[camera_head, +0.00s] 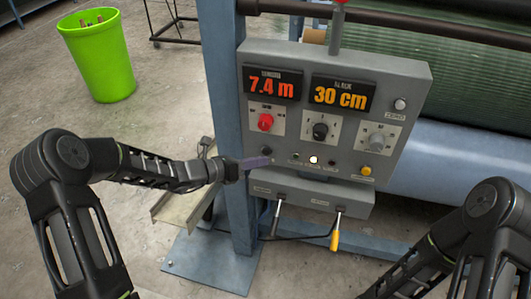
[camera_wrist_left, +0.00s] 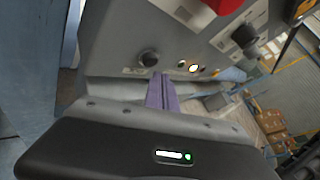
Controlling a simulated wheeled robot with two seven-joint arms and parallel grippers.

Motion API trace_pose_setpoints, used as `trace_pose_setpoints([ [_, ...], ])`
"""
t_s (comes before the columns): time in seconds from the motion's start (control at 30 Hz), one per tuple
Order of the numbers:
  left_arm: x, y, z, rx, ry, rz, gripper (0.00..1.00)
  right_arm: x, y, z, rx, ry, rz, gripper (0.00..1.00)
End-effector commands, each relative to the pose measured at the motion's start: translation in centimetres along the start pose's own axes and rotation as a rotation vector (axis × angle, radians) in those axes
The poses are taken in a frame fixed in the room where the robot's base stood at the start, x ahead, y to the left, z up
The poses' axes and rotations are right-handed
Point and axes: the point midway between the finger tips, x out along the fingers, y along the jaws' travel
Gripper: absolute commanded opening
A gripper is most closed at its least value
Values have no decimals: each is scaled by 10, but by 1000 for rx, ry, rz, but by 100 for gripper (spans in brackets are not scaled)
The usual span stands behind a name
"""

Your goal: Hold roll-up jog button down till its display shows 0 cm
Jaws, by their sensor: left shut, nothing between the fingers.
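The grey control panel (camera_head: 290,110) carries a red display (camera_head: 273,84) reading 7.4 m and an orange display (camera_head: 342,95) reading 30 cm. A black button (camera_head: 267,150) sits at the panel's lower left; it also shows in the left wrist view (camera_wrist_left: 149,58). The small labels are too blurred to tell which control is roll-up jog. My left gripper (camera_head: 268,161) is shut and empty, its purple fingertips (camera_wrist_left: 160,76) just below the black button in the picture. I cannot tell whether they touch the panel. My right arm shows at lower right; its gripper is out of view.
A red knob (camera_head: 265,121), black knob (camera_head: 320,131), grey knob (camera_head: 377,141), lit white lamp (camera_head: 314,160) and yellow button (camera_head: 366,170) share the panel. Two levers (camera_head: 335,236) hang below. A blue post (camera_head: 228,120) stands left; a green bin (camera_head: 98,57) is farther back.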

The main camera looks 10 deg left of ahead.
Motion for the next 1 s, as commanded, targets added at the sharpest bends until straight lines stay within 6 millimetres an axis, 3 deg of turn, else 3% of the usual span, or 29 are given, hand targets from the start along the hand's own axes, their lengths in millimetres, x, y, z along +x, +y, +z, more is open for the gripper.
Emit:
trace_pose_setpoints([
  [1.0,6,4,4,0,0,0,0,0,0,0,0,0,0,0],
])
